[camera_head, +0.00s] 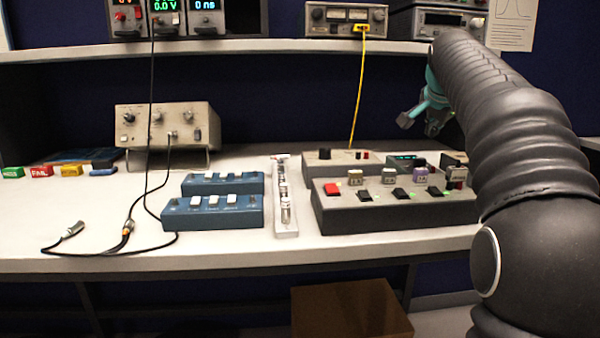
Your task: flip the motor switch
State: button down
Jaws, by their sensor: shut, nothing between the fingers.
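A dark grey control panel (350,222) stands on the right part of the bench. My gripper (408,119) is shut and empty. It hangs above and behind the panel, apart from it. My arm covers the panel's right end.
Two blue switch boxes (212,220) and a white strip with glass tubes (285,205) stand left of the panel. A beige instrument (168,127) with black cables is further left. A yellow cable (357,95) drops from the shelf (240,46) behind the panel.

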aim_at(434, 190)
jog(key=u, duration=0.05)
jog(key=k, duration=0.9)
